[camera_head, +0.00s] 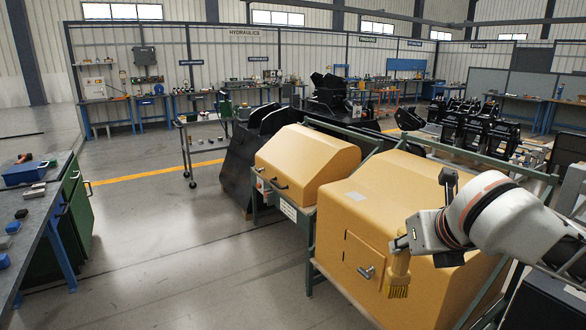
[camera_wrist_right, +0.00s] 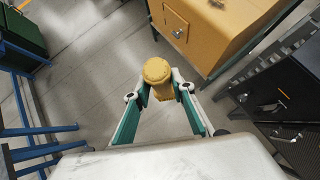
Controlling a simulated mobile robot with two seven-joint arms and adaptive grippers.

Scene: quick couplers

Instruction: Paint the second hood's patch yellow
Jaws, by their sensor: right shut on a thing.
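Two yellow-orange hoods stand in the head view: a farther one (camera_head: 308,155) and a nearer, larger one (camera_head: 420,205). The nearer hood has a square hatch (camera_head: 352,250) with a grey handle and a small pale mark (camera_head: 356,196) on its top; I cannot tell whether this mark is the patch. My right gripper (camera_head: 402,246) is shut on a yellow brush (camera_head: 398,284), bristles down, in front of the nearer hood's face. In the right wrist view the brush's round yellow end (camera_wrist_right: 157,70) sits between teal fingers. Contact with the hood cannot be told. My left gripper is out of view.
A green metal frame (camera_head: 312,240) surrounds the hoods. A workbench (camera_head: 45,205) with tools and blue bins stands at the left. The grey floor (camera_head: 190,250) between is clear. Black machine parts (camera_head: 470,125) stand behind, at the right.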

